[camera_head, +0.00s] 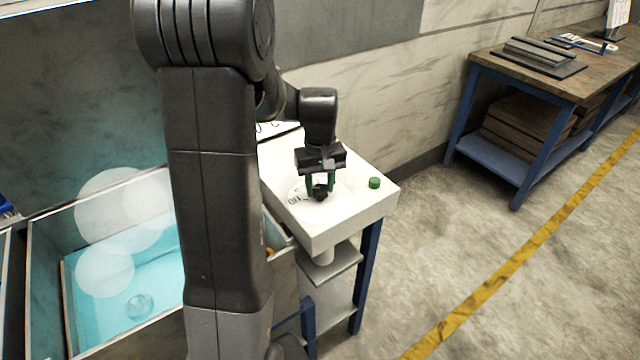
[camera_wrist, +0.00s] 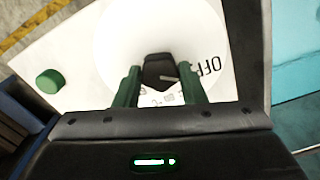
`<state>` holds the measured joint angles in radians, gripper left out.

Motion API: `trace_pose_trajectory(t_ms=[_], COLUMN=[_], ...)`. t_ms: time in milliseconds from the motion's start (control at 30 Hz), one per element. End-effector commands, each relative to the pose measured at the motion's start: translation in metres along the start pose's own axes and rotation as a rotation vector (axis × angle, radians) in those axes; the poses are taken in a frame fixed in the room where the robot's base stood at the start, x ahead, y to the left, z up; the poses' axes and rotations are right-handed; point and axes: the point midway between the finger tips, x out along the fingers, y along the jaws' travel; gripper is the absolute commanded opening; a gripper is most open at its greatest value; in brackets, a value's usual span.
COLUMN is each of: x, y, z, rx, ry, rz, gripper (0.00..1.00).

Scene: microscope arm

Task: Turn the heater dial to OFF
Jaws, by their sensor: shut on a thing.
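The heater dial is a black knob (camera_wrist: 160,72) with a pale pointer line, set on a round white dial plate (camera_wrist: 205,35) with printed marks. The word OFF shows on the plate to the right of the knob in the wrist view. The pointer line lies roughly towards the OFF side, but its exact setting is hard to tell. In the head view the knob (camera_head: 320,192) sits on the white bench top, under my gripper. My gripper (camera_head: 320,184) points down with its green fingers shut on the knob, one on each side; it also shows in the wrist view (camera_wrist: 160,85).
A green button (camera_head: 375,183) stands on the white bench top (camera_head: 350,215), right of the dial. A tank with blue-green liquid (camera_head: 150,290) is at the left. A wooden workbench (camera_head: 560,80) stands at the back right. The floor at the right is clear.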

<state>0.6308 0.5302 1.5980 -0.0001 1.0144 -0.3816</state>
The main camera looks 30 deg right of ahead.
Motion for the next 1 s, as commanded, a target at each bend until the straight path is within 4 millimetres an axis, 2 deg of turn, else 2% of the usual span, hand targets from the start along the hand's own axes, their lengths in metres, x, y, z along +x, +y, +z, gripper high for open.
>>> trace_pose_trajectory(t_ms=[233, 733, 767, 833, 867, 1000], x=[-0.0014, -0.0016, -0.0016, -0.0014, -0.0013, -0.0009], y=[0.0005, 0.0006, 0.0006, 0.0005, 0.0004, 0.0003], z=[-0.0012, -0.0013, -0.0013, -0.0011, -0.0011, -0.0007], rx=[-0.073, -0.09, -0.09, -0.09, -0.09, -0.089], ry=[0.004, 0.005, 0.004, 0.004, 0.004, 0.002], rz=[0.002, 0.003, 0.003, 0.002, 0.002, 0.001], gripper=[0.14, 0.14, 0.41, 0.54, 0.59, 0.59])
